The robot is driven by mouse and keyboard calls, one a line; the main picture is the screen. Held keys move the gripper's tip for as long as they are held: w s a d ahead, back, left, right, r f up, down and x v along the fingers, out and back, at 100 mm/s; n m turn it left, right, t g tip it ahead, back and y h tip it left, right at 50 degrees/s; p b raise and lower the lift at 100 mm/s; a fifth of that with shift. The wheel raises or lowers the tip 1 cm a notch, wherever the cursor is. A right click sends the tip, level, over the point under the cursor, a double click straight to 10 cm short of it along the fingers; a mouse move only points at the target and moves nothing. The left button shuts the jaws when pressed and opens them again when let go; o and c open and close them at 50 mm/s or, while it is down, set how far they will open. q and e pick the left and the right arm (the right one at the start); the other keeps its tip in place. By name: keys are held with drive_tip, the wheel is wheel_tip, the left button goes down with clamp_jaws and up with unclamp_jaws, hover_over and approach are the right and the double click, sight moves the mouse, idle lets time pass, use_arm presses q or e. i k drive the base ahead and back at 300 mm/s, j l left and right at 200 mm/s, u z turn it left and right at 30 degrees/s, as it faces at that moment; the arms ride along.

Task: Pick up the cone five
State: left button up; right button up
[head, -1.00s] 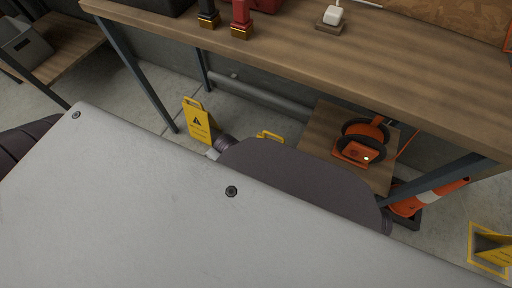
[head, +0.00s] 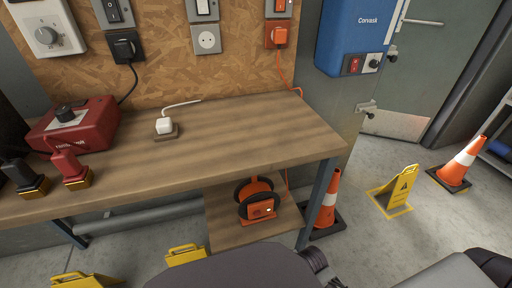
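Two orange and white traffic cones are in the head view. One cone (head: 326,203) stands upright on the floor beside the workbench's front right leg, on a dark square base. The other cone (head: 462,163) stands upright farther right, near the grey shelf at the picture's edge. I can read no number on either, so I cannot tell which is cone five. Parts of my own body fill the bottom of the view. Neither of my grippers shows.
A wooden workbench (head: 220,135) stands at left, with an orange reel (head: 257,200) on its lower shelf. A yellow sign (head: 397,192) stands between the cones. Another yellow sign (head: 186,255) is at the bottom. A grey door (head: 440,60) is behind. Floor between the cones is partly clear.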

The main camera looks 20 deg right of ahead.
sight(450, 175)
drive_tip(key=z, duration=2.4)
